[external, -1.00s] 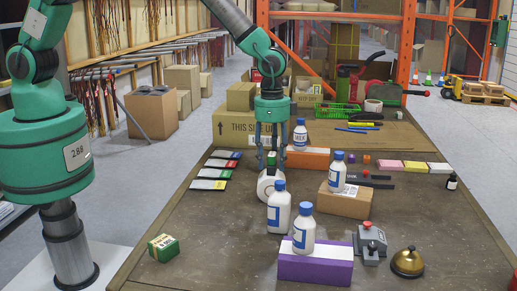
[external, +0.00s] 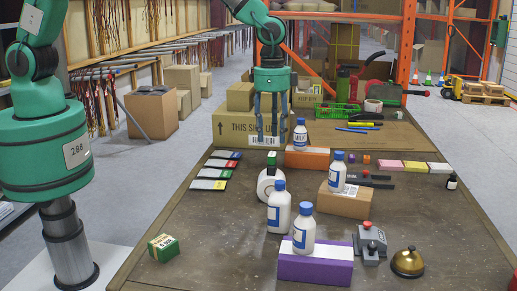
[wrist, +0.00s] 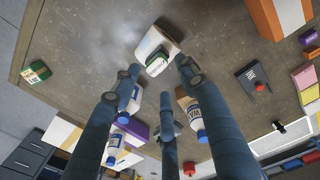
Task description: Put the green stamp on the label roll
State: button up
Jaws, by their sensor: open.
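The white label roll (external: 264,186) stands on its edge on the table, behind the white bottles. The small green-and-white stamp (external: 271,157) rests on top of the roll. In the wrist view the stamp (wrist: 157,63) lies against the white roll (wrist: 155,40), just beyond my fingertips. My gripper (external: 271,138) is open and empty, above the stamp and apart from it. Its fingers (wrist: 160,88) are spread in the wrist view with nothing between them.
White bottles (external: 279,208) stand close in front of the roll, one on a purple box (external: 315,269). An orange box (external: 307,160) with a bottle on it is behind. A cardboard box (external: 344,203) stands to the right. The table's left front is mostly clear apart from a green box (external: 163,248).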

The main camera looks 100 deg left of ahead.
jog(key=shift+r, duration=1.9)
jog(key=s+d+r+t, duration=0.1)
jog(key=s+r, duration=0.8)
jog(key=r, duration=0.4)
jog(key=s+d+r+t, duration=0.1)
jog(key=s+r, duration=0.8)
jog(key=r, duration=0.4)
jog(key=s+r+t, duration=0.1)
jog(key=s+r, duration=0.2)
jog(key=s, duration=1.2)
jog(key=s+r+t, duration=0.2)
jog(key=s+r, duration=0.1)
jog(key=s, duration=1.2)
jog(key=shift+d+n, duration=0.25)
jog(key=shift+n, duration=0.05)
